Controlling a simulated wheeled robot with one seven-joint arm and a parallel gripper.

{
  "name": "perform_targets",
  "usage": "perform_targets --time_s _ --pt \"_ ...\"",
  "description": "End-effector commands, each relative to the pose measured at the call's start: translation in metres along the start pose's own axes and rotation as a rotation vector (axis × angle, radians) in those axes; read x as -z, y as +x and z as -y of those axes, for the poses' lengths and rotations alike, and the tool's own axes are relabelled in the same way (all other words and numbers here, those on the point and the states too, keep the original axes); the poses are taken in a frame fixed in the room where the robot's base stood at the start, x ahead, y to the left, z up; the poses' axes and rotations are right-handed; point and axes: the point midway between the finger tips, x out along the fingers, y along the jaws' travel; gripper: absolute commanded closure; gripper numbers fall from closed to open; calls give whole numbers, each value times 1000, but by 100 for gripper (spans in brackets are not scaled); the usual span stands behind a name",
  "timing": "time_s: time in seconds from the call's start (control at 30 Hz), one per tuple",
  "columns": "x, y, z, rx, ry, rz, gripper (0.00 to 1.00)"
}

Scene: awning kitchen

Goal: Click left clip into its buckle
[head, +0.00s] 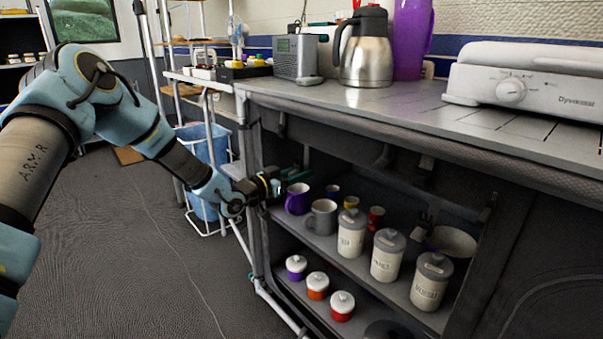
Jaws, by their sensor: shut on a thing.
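My gripper (277,184) is at the upper left of the shelf opening, beside the left post of the kitchen unit. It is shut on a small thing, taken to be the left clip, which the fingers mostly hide. A small dark green piece (293,172) shows just past the fingertips, and I cannot tell whether it is part of the clip or its buckle. The left buckle cannot be made out clearly, nor whether clip and buckle touch. At the right of the opening, small dark hanging hardware (426,165) shows under the counter edge.
A purple mug (298,199) stands close to my gripper, with a grey mug (321,216) and several lidded canisters (388,258) on the same shelf. Small jars (317,285) stand lower. The counter (375,98) overhangs the opening. Open floor (120,250) lies to the left.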

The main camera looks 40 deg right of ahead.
Motion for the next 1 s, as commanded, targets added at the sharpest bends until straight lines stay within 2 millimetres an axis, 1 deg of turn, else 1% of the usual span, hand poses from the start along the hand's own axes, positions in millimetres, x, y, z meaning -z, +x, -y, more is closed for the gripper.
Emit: perform_targets --time_s 0.8,0.87,0.97,1.0 --pt "0 -1 0 -1 0 1 100" --pt "5 -2 0 0 0 1 100" --pt "23 -10 0 -1 1 1 100" --pt "32 -15 0 0 1 1 100"
